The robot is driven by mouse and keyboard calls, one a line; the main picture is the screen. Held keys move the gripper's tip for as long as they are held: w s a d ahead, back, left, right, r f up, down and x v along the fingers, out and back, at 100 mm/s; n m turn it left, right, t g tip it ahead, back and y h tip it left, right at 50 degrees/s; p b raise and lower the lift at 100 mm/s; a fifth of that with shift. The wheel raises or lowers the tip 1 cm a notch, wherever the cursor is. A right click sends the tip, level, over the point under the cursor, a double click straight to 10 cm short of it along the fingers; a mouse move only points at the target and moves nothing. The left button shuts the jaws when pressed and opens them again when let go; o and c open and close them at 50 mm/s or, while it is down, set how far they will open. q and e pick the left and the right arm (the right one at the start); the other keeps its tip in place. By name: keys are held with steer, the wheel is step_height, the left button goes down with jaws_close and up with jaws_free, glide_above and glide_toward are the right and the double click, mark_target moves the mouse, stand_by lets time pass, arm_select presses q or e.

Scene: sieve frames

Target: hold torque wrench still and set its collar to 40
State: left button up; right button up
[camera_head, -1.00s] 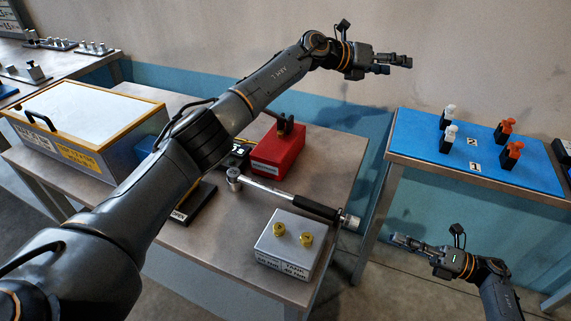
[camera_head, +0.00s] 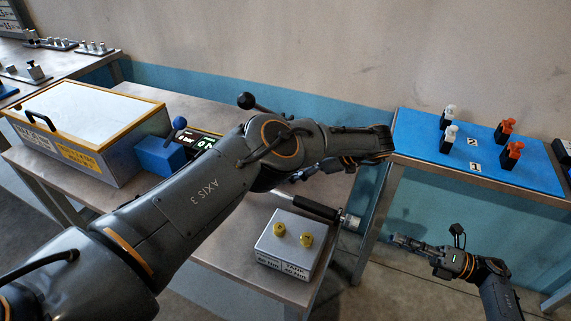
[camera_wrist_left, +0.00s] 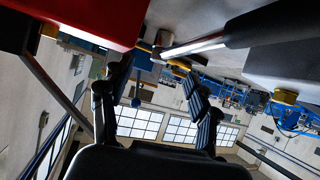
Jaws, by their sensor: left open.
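The torque wrench lies on the table with its black handle (camera_head: 310,206) pointing right. Its silver collar end (camera_head: 348,221) sticks out past the table's right edge. My left arm hides the wrench's shaft and head in the head view. The bright shaft (camera_wrist_left: 195,46) and dark handle (camera_wrist_left: 265,20) show in the left wrist view. My left gripper (camera_wrist_left: 155,74) is open and empty near the shaft, its fingers apart. In the head view it is partly hidden by its own wrist. My right gripper (camera_head: 402,241) is right of the collar, apart from it; its finger gap is unclear.
A silver box (camera_head: 287,250) with yellow fittings stands just in front of the handle. A red box (camera_wrist_left: 85,18) shows close by in the left wrist view. A lidded case (camera_head: 85,125) and a blue block (camera_head: 160,156) are at left. A blue-topped table (camera_head: 415,148) stands right.

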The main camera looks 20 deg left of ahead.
arm_select(q)
steer(key=shift+g+y, duration=0.4)
steer(key=shift+y, duration=0.3)
steer(key=x, duration=0.5)
steer(key=r+x, duration=0.1)
steer(key=x, duration=0.4)
steer(key=s+x, duration=0.1)
steer(key=x, duration=0.3)
steer(key=shift+a, duration=0.55)
jaws_close()
stand_by(0.4)
